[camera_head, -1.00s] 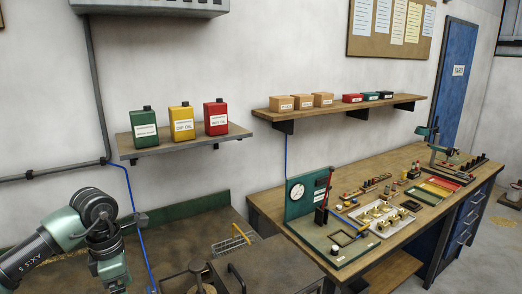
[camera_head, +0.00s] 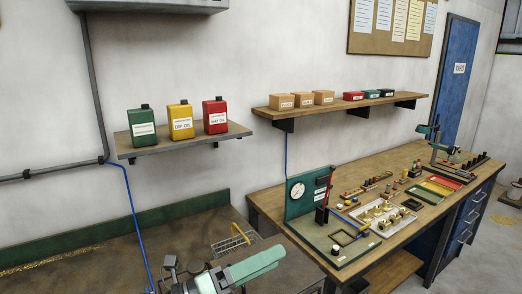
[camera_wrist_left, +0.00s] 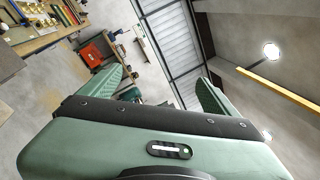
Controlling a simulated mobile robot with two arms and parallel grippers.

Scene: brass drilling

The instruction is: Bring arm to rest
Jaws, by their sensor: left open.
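My left arm (camera_head: 225,275) shows at the bottom of the head view, over the front workbench, with a pale green section slanting up to the right. In the left wrist view my left gripper (camera_wrist_left: 160,88) has its two green fingers spread wide apart, with nothing between them. That view is tipped toward the ceiling and far side of the room. My right gripper is in neither view.
A wire basket (camera_head: 232,243) stands on the front workbench (camera_head: 80,262) close behind my arm. A shelf with green, yellow and red cans (camera_head: 181,122) hangs above. The wooden bench (camera_head: 360,185) at right holds gauges, trays and brass parts.

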